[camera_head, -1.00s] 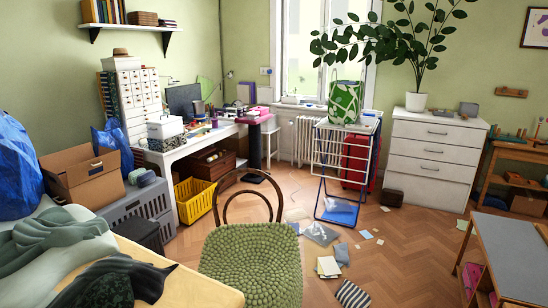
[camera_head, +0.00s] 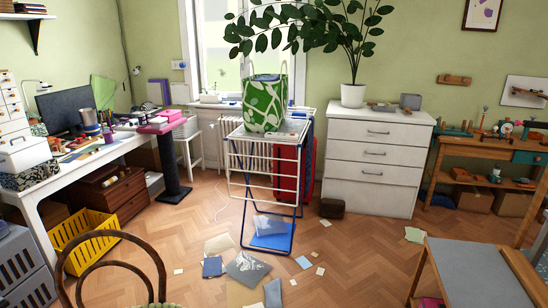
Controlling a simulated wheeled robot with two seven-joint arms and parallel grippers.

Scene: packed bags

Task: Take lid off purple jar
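I cannot clearly make out a purple jar or its lid. Small jars and cans (camera_head: 90,118) stand among the clutter on the white desk (camera_head: 28,190) at the left. One small item there (camera_head: 108,136) looks purplish, but it is too small to identify. Neither of my grippers is in view.
A green patterned bag (camera_head: 264,103) stands on a white drying rack (camera_head: 262,165) in the middle. A wooden chair (camera_head: 110,240), a yellow crate (camera_head: 92,248) and a grey table (camera_head: 470,270) are nearer. Papers (camera_head: 248,268) litter the floor. Open floor lies right of the rack.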

